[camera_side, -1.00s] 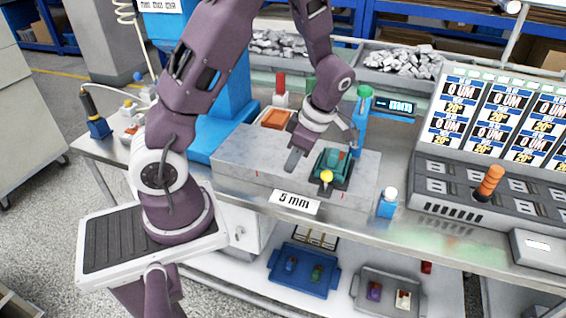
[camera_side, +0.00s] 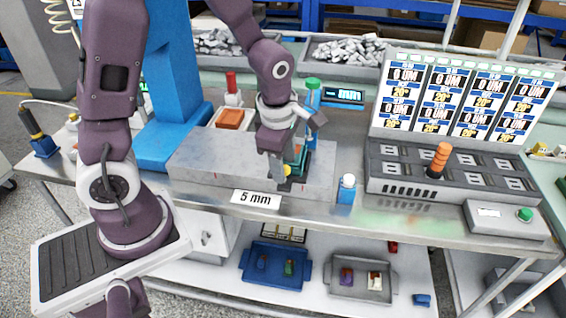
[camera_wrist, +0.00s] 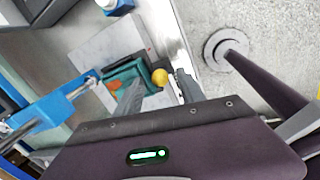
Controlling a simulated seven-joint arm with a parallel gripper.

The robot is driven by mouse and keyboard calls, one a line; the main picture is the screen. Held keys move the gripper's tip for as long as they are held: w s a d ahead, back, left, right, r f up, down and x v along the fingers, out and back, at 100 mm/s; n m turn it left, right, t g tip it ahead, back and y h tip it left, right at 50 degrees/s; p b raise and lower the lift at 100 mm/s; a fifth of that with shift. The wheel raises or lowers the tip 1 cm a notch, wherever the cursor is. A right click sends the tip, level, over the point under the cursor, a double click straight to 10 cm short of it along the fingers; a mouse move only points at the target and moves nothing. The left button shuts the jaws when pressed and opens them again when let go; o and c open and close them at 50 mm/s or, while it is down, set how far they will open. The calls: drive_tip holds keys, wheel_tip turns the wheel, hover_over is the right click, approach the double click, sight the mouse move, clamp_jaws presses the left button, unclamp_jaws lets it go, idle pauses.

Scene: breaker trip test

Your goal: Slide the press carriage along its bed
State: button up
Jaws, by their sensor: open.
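The press carriage (camera_side: 301,156) is a small teal block with a yellow ball knob (camera_side: 287,170) at its front. It sits on the right part of a long grey bed (camera_side: 212,160) with a "5 mm" label (camera_side: 256,199) on its front. My gripper (camera_side: 280,180) is down at the carriage's front and partly hides it and the knob. In the wrist view, the teal carriage (camera_wrist: 122,73) and yellow knob (camera_wrist: 160,77) show. My open gripper (camera_wrist: 158,88) has a finger on each side of the knob; I cannot tell whether either touches it.
A blue post with a green top (camera_side: 313,92) stands behind the carriage, near a "mm" display (camera_side: 343,96). A white-capped blue piece (camera_side: 347,189) stands right of the bed. A grey panel with an orange handle (camera_side: 439,161) is further right. The bed's left part is clear.

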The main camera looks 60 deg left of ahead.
drive_tip(key=shift+w+f, duration=0.1)
drive_tip(key=shift+f, duration=0.35)
drive_tip(key=shift+c, duration=0.3)
clamp_jaws()
idle(0.8)
drive_tip(key=shift+w+d, duration=1.55)
drive_tip(key=shift+w, duration=0.05)
